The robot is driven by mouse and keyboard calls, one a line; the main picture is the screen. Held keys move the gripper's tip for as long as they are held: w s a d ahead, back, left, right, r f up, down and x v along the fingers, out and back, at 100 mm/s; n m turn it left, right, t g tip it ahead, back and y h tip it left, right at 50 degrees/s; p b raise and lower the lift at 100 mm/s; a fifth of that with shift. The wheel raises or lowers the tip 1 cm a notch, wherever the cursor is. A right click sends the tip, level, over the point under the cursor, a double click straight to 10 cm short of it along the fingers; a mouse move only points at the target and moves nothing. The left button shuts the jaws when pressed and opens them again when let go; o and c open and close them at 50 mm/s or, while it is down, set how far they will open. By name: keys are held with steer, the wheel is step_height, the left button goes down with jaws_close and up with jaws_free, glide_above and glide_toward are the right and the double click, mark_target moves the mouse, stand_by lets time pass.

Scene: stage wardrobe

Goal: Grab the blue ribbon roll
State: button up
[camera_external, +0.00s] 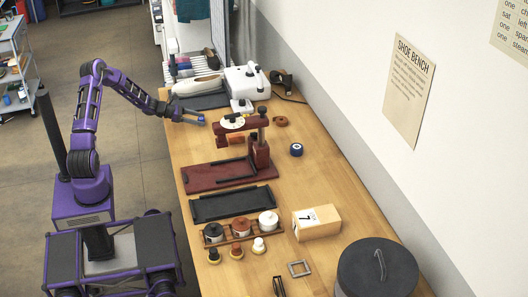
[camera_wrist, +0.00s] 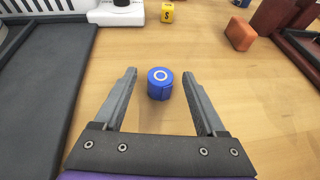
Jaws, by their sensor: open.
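A blue roll (camera_wrist: 159,84) with a white ring on its top stands upright on the wooden table in the wrist view. My gripper (camera_wrist: 159,88) is open, with one finger on each side of this roll and a gap to both. In the external view my gripper (camera_external: 194,118) is low over the table's left edge, with a bit of blue at its fingertips. A second blue round thing (camera_external: 296,149) with a pale centre lies farther right, beyond the red stand. A blue piece (camera_wrist: 242,2) is cut off at the wrist view's top edge.
A dark tray (camera_wrist: 45,85) lies left of my gripper. A white sewing machine (camera_external: 244,84) stands behind. Bare wood surrounds the near roll.

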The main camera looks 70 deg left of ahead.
steer(key=shift+x, duration=0.85)
steer(key=shift+s, duration=0.1)
jaws_close()
